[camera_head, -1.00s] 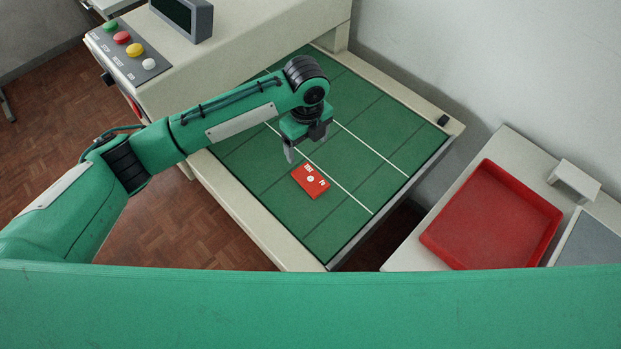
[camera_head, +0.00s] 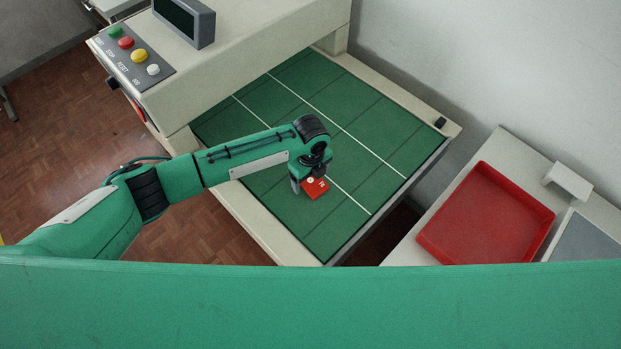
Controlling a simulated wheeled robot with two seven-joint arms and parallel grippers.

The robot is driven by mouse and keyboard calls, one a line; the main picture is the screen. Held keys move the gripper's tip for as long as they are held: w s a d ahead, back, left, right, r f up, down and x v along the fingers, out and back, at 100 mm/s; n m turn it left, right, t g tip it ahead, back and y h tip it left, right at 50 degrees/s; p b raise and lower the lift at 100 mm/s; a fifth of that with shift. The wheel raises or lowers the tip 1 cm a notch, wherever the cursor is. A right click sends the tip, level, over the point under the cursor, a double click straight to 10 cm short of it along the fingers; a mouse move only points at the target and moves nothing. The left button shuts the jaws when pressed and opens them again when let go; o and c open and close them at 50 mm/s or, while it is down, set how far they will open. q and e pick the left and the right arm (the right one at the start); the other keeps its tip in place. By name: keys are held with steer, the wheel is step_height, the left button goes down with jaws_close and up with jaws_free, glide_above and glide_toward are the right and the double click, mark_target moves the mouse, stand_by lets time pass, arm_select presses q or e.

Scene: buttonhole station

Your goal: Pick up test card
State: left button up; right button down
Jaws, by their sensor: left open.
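The test card (camera_head: 318,189) is a small red card with white marks, lying on the green lined mat (camera_head: 370,125) of the station. My left gripper (camera_head: 304,187) is over the card's upper left part and hides some of it. It is open, with one dark finger showing at the card's left edge. I cannot tell whether the fingers touch the card. My right gripper is out of the picture.
A red tray (camera_head: 487,212) stands on a pale side table at the right. The machine housing (camera_head: 260,60) with a button panel (camera_head: 134,50) and a small screen (camera_head: 184,20) rises at the upper left. The mat right of the card is clear.

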arm_select(q)
steer(key=c, duration=1.1)
